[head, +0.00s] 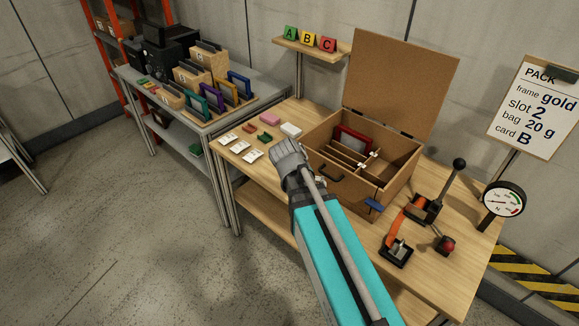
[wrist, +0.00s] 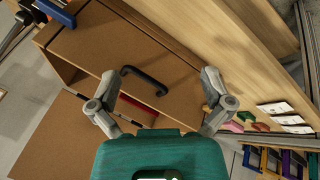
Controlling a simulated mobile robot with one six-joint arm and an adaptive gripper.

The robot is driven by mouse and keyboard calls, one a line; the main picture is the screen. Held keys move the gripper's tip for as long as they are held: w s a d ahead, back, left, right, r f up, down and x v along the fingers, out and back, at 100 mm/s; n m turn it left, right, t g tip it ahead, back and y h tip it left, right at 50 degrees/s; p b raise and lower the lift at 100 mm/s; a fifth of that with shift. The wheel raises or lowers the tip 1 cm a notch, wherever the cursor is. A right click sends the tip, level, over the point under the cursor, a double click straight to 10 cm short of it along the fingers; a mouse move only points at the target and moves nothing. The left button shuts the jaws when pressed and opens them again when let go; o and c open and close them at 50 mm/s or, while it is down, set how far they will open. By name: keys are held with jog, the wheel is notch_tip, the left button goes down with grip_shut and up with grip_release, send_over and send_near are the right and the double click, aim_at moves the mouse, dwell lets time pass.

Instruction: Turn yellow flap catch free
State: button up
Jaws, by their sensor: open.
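I see no yellow flap catch in either view. A brown case (head: 340,205) stands on the wooden bench with its lid (head: 400,75) raised. A blue piece (head: 373,205) sits at its front right corner; it also shows in the wrist view (wrist: 58,12). A black handle (head: 331,172) is on the case front, and it also shows in the wrist view (wrist: 144,80). My gripper (head: 282,150) is in front of the case's left end. In the wrist view my gripper (wrist: 160,77) is open and empty, its fingers apart on either side of the handle; contact cannot be told.
A red frame (head: 352,141) stands inside the case among dividers. A lever device (head: 425,208) and a gauge (head: 503,199) stand on the right. Cards and small blocks (head: 252,155) lie on the left of the bench. The floor on the left is clear.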

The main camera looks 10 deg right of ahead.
jog(key=w+a+f+m+t+h+b, duration=0.35)
jog(key=w+f+h+b, duration=0.2)
jog(key=w+b, duration=0.4)
jog(key=w+a+f+m+t+h+b, duration=0.1)
jog(key=w+a+m+t+h+b, duration=0.2)
jog(key=a+b, duration=0.6)
jog(key=w+t+b, duration=0.2)
jog(key=b, duration=0.1)
jog(key=shift+f+t+h+b, duration=0.3)
jog(key=shift+t+h, duration=0.05)
jog(key=shift+w+d+m, duration=0.15)
jog(key=shift+m, duration=0.1)
jog(key=shift+x, duration=6.8)
jog(key=c, duration=0.8)
jog(key=shift+a+f, duration=0.1)
jog(key=shift+a, duration=0.15)
jog(key=shift+d, duration=0.15)
